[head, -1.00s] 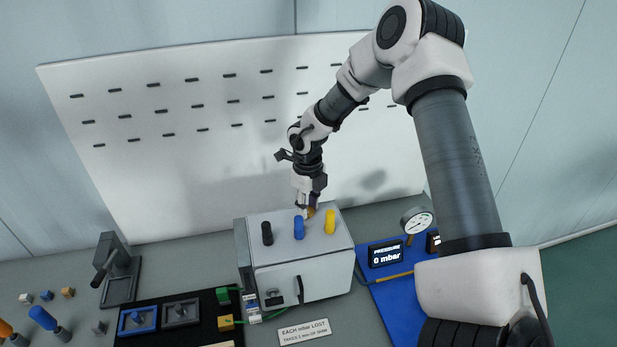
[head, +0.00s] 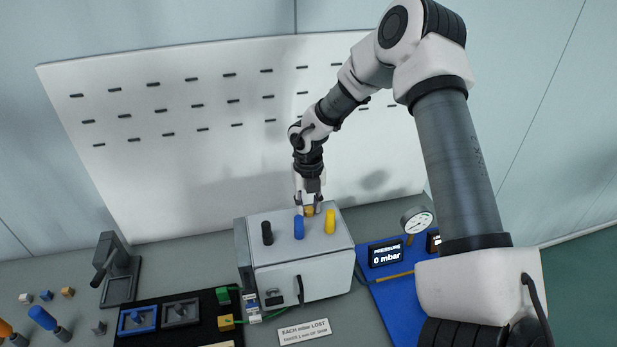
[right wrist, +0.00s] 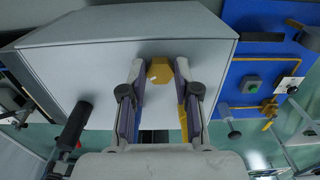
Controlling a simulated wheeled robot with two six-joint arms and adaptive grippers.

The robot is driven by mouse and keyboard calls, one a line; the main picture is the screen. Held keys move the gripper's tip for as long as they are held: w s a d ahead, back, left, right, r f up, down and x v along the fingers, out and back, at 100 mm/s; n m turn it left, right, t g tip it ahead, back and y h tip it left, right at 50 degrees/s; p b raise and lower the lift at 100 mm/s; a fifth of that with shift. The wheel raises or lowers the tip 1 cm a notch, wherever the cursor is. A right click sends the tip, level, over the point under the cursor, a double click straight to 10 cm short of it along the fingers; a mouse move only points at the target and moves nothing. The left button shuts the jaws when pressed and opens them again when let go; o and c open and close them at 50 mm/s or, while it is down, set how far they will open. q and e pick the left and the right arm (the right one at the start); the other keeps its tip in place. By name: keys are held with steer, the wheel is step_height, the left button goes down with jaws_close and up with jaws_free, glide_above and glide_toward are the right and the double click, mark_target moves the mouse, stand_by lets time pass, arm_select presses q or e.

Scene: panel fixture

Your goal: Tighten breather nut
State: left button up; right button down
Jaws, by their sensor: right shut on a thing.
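The breather nut (head: 309,211) is a brass-coloured hexagon on top of the grey box (head: 300,268), near its back edge. It also shows in the right wrist view (right wrist: 160,72), with a small pale spot on its face. My right gripper (head: 308,208) points down over the box and is shut on the nut. In the right wrist view its two fingers (right wrist: 160,80) stand on either side of the nut. Whether the nut is fully seated cannot be seen. My left gripper is not in view.
Black (head: 267,233), blue (head: 299,228) and yellow (head: 330,222) posts stand on the box close to the gripper. A pressure display (head: 386,254) reading 0 mbar and a dial gauge (head: 417,220) are at the right. A slotted white panel (head: 190,165) rises behind.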

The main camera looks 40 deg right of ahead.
mark_target(309, 208)
steer(key=shift+w+d+r+m, duration=0.1)
steer(key=shift+m, duration=0.8)
steer(key=shift+d+r+m, duration=0.1)
steer(key=shift+m, duration=0.8)
steer(key=shift+m, duration=0.3)
steer(key=c, duration=0.8)
jaws_free()
steer(key=shift+f+m, duration=0.15)
steer(key=shift+m, duration=0.15)
steer(key=shift+c, duration=0.2)
steer(key=shift+a, duration=0.1)
step_height(309, 208, up, 5)
steer(key=p, duration=0.3)
steer(key=shift+f, duration=0.15)
steer(key=shift+r, duration=1.15)
